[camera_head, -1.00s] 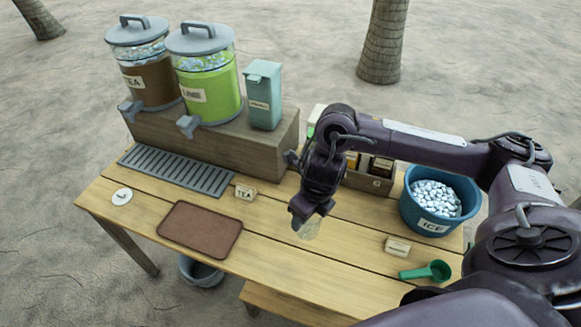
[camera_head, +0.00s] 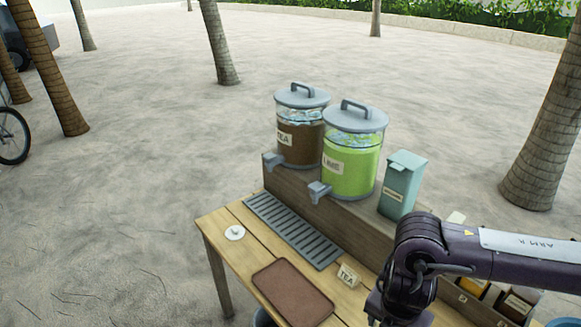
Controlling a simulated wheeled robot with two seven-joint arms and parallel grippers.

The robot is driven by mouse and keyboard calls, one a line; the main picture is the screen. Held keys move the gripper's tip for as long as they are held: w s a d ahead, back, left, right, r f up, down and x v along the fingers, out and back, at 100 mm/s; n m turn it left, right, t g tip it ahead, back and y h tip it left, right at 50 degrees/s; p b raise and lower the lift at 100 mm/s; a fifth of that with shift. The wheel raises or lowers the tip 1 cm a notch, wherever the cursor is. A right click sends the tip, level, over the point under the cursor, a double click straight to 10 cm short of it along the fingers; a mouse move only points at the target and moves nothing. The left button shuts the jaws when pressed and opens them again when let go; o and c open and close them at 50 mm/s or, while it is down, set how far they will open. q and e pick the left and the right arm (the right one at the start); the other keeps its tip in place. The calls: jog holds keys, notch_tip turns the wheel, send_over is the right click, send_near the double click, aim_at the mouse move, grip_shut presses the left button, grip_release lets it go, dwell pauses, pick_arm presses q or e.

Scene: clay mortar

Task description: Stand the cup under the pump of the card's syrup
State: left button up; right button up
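My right arm (camera_head: 500,255) comes in from the right, and its wrist (camera_head: 405,275) hangs over the right part of the table. The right gripper's fingers are cut off by the bottom edge, so I cannot see what they hold. The cup does not show in this view. A small card (camera_head: 348,274) reading TEA stands beside the brown tray (camera_head: 292,294). Behind my forearm, a low wooden rack holds a yellow bottle (camera_head: 467,285) and a dark bottle (camera_head: 516,303), partly hidden; their pumps are not clear. My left gripper is not in view.
A tea dispenser (camera_head: 301,140) and a lime dispenser (camera_head: 351,165) stand on a wooden riser (camera_head: 325,218) with a teal box (camera_head: 402,185). A slotted drip tray (camera_head: 292,232) lies before them. A white disc (camera_head: 234,233) lies at left. A blue bucket's rim (camera_head: 562,322) shows at lower right.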

jog(key=m, duration=0.1)
jog(key=a+m, duration=0.1)
jog(key=m, duration=0.1)
jog(key=shift+m+b, duration=0.3)
jog(key=shift+b, duration=0.05)
jog(key=m, duration=0.2)
jog(key=m+g+b, duration=0.1)
jog(key=shift+s+a+m+h, duration=0.2)
jog(key=shift+a+m+h, duration=0.1)
jog(key=shift+a+m, duration=0.1)
jog(key=m, duration=0.4)
jog(key=m+g+b, duration=0.1)
jog(key=m, duration=0.1)
jog(key=shift+s+a+r, duration=0.15)
jog(key=shift+s+a, duration=0.1)
jog(key=shift+s, duration=0.1)
jog(key=m, duration=0.2)
jog(key=m+b, duration=0.1)
jog(key=m, duration=0.4)
jog(key=shift+s+d+r+g+y+b, duration=0.15)
jog(key=shift+s+d+g+y+b, duration=0.15)
jog(key=shift+g+y, duration=0.1)
jog(key=m, duration=0.4)
jog(key=shift+s+d+r+y+b, duration=0.2)
jog(key=shift+y+b, duration=0.1)
jog(key=shift+b, duration=0.05)
jog(key=m, duration=0.3)
jog(key=shift+s+d+r+m, duration=0.1)
jog(key=shift+d+r+m, duration=0.1)
jog(key=shift+d+m, duration=0.1)
